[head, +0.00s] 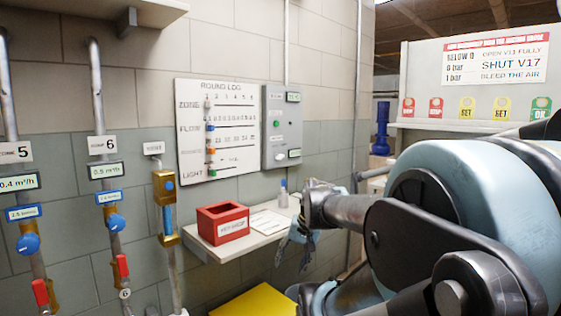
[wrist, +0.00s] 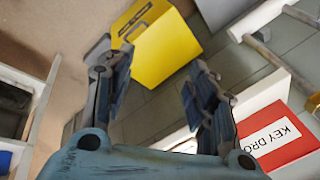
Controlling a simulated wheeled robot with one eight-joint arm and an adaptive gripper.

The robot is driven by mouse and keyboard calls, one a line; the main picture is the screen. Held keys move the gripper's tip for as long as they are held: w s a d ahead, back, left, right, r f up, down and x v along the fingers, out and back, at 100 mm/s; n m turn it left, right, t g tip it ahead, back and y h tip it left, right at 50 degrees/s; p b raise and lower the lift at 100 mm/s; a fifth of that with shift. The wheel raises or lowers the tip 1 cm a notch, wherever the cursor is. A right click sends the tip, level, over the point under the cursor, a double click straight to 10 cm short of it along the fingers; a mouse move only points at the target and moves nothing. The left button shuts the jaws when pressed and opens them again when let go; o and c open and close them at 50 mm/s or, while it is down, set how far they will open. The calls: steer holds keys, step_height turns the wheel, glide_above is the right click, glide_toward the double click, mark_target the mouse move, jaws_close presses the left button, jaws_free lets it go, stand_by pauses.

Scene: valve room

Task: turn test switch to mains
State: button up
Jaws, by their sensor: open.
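A grey wall box (head: 282,127) hangs to the right of the round log board in the head view. The wall box does not show in the wrist view.
A red key drop box (head: 223,222) stands on the shelf (head: 212,253) with papers and a small bottle; the red box also shows in the wrist view (wrist: 290,155). A yellow case (wrist: 165,45) lies below. Pipes with blue valves (head: 28,243) line the left wall.

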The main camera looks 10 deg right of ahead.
steer(key=w+a+r+m+t+y, duration=0.2)
steer(key=w+r+m+y, duration=0.4)
steer(key=w, duration=0.6)
steer(key=m+t+y, duration=0.2)
steer(key=m+t, duration=0.8)
steer(key=m, duration=0.3)
glide_toward(283, 157)
steer(key=x, duration=1.1)
steer(key=shift+a, duration=0.2)
